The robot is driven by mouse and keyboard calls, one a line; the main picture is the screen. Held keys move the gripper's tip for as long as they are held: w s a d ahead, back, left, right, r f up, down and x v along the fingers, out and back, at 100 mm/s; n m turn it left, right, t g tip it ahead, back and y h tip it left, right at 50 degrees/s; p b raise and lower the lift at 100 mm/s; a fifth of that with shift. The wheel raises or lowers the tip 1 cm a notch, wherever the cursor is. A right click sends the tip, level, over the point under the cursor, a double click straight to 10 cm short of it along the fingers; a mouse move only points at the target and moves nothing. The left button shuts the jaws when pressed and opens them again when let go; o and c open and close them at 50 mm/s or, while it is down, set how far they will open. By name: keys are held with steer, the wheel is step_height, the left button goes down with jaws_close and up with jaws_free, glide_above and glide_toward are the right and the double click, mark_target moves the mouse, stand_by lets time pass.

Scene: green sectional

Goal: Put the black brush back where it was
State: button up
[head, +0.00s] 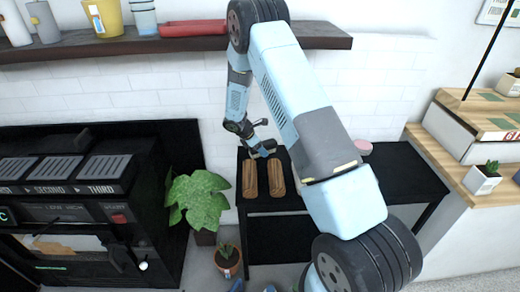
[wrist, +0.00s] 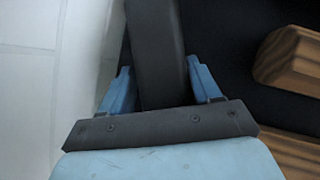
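In the wrist view, a long black shape that looks like the black brush (wrist: 155,45) lies between the two blue fingers of my gripper (wrist: 160,75). Both fingertips appear to touch its sides, and it runs up out of the top of the picture. Its far end is not visible. In the head view, my gripper (head: 264,150) is low over the back left part of the black table (head: 405,177), near the white brick wall. The brush is too small and dark to make out there.
Two brown ribbed wooden pieces (head: 263,180) lie on the table just in front of my gripper. A leafy plant (head: 198,198) stands left of the table. A dark wall shelf (head: 100,44) with cups and a red item hangs above. A pink round item (head: 363,147) sits further right.

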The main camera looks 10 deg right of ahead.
steer(key=shift+s+f, duration=0.55)
steer(key=shift+f, duration=0.1)
steer(key=shift+w+r, duration=0.1)
steer(key=shift+r, duration=0.4)
steer(key=w+v, duration=0.1)
steer(key=v, duration=1.1)
steer(key=shift+s+r, duration=0.2)
